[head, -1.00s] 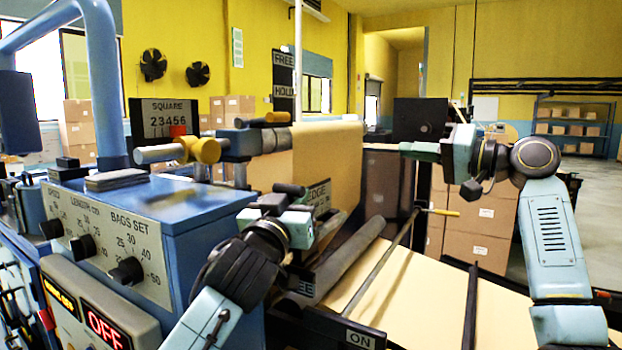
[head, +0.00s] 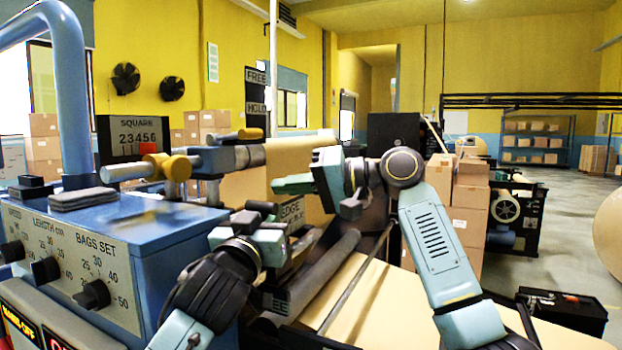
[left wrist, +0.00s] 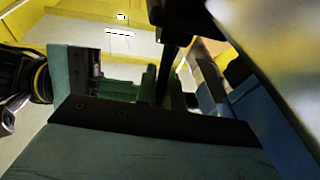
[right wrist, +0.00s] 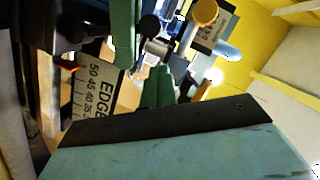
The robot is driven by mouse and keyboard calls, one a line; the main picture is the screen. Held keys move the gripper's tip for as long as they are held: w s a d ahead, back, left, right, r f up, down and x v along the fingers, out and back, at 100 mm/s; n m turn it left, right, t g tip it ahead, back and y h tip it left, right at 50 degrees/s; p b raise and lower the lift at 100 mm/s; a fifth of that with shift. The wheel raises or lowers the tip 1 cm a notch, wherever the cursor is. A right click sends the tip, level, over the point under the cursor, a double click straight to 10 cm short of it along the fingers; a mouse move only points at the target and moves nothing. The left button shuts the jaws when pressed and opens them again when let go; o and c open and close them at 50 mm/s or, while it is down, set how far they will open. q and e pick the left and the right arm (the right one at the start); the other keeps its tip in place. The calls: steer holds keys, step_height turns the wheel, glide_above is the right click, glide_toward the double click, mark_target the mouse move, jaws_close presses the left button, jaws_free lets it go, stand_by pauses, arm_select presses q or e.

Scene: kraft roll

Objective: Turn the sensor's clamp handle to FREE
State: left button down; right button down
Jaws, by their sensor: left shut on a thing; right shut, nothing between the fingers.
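My right gripper (head: 293,184) is shut and empty, above and right of the left one, pointing left.
The blue machine cabinet (head: 150,235) with knobs stands at left. A yellow-collared roller end (head: 175,167) lies above it. Kraft paper (head: 375,300) spreads below the right arm. Cartons (head: 468,195) stand behind.

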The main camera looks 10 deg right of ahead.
arm_select(q)
steer(key=shift+a+r, duration=0.15)
steer(key=shift+r, duration=0.3)
arm_select(e)
steer(key=shift+s+a+f, duration=0.45)
steer(key=shift+s+f, duration=0.15)
steer(key=shift+s, duration=0.2)
steer(key=shift+s+a+f+n, duration=0.3)
steer(key=shift+s+a+f, duration=0.1)
steer(key=shift+s+a, duration=0.2)
arm_select(q)
steer(key=c, duration=1.5)
jaws_free()
steer(key=shift+s, duration=0.15)
arm_select(e)
steer(key=shift+s+r, duration=0.1)
arm_select(q)
steer(key=shift+a+f, duration=0.1)
steer(key=shift+f, duration=0.05)
arm_select(e)
steer(key=shift+d, duration=0.1)
